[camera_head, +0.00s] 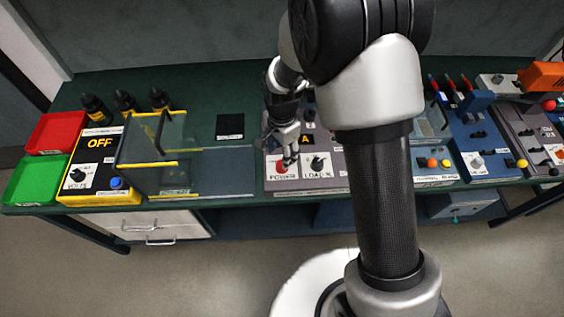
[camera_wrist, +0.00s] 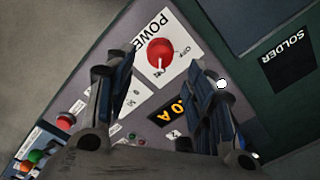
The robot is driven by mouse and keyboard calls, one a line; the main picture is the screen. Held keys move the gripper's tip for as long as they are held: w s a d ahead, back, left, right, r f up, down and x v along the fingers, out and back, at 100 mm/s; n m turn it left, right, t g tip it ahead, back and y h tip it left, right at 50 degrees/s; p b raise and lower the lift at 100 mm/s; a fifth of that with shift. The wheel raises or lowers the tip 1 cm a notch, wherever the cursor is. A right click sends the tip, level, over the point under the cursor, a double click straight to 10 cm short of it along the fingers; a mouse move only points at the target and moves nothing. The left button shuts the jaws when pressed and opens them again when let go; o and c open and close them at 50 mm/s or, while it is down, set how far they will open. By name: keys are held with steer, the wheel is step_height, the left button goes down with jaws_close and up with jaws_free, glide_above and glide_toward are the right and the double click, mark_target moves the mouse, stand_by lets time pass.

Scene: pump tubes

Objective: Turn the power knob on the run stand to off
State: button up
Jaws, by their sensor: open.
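The run stand (camera_head: 262,179) is a grey panel in the middle of the bench, partly hidden by my arm. Its red power knob (camera_head: 280,167) sits at the panel's front left, above the word POWER. In the wrist view the red knob (camera_wrist: 160,50) is on a white label, with OFF printed to its right. A pale pointer line on the knob runs toward the bottom of the picture, not at OFF. My gripper (camera_head: 287,158) is open just above the knob. In the wrist view its two fingers (camera_wrist: 160,72) are on either side of the knob; contact cannot be told.
A load knob (camera_head: 317,166) is right of the power knob. A lit amber display (camera_wrist: 169,111) shows on the panel. A clear guarded box (camera_head: 140,150) stands left, beside a yellow supply (camera_head: 75,197) reading OFF. A blue panel (camera_head: 455,143) stands right.

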step_height(320, 180, down, 6)
steer(key=shift+r+b, duration=0.2)
steer(key=shift+b, duration=0.35)
steer(key=shift+c, duration=0.5)
steer(key=c, duration=1)
